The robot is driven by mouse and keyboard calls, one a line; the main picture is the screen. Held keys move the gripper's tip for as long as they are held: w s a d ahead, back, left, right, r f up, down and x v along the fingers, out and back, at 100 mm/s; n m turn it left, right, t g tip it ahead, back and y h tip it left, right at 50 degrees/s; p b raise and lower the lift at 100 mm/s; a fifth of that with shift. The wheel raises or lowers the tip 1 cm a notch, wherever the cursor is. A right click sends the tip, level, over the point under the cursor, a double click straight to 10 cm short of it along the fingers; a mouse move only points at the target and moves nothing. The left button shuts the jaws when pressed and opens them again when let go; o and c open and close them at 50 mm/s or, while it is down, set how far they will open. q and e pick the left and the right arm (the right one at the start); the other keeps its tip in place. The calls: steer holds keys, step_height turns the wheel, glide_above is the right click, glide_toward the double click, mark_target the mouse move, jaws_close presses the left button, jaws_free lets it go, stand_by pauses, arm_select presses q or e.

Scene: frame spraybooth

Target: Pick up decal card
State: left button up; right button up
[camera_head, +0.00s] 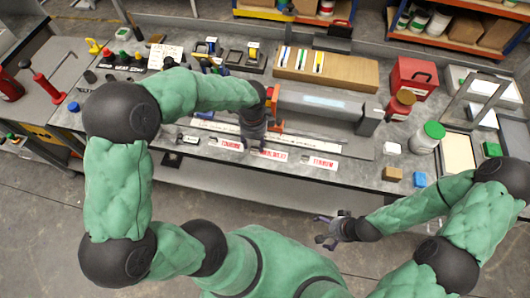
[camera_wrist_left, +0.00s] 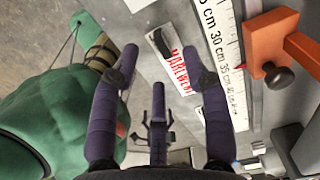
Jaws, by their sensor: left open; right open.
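Several white decal cards with red print lie along the bench's front edge. In the head view, one card (camera_head: 229,143) lies left of my left gripper (camera_head: 252,138), a middle card (camera_head: 273,155) lies just right of it, and another card (camera_head: 323,162) is further right. My left gripper is open and empty over this front strip. In the left wrist view, a card with red lettering (camera_wrist_left: 172,60) shows between and beyond the spread fingertips of this gripper (camera_wrist_left: 163,52); contact cannot be told. My right gripper (camera_head: 328,232) is open and empty in front of the bench.
A white ruler (camera_wrist_left: 218,65) lies beside the card.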

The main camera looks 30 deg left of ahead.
mark_target(255, 148)
arm_select(q)
step_height(255, 148, down, 4)
steer(key=shift+r+b, duration=0.1)
steer(key=shift+b, duration=0.3)
jaws_close()
steer(key=shift+r, duration=0.1)
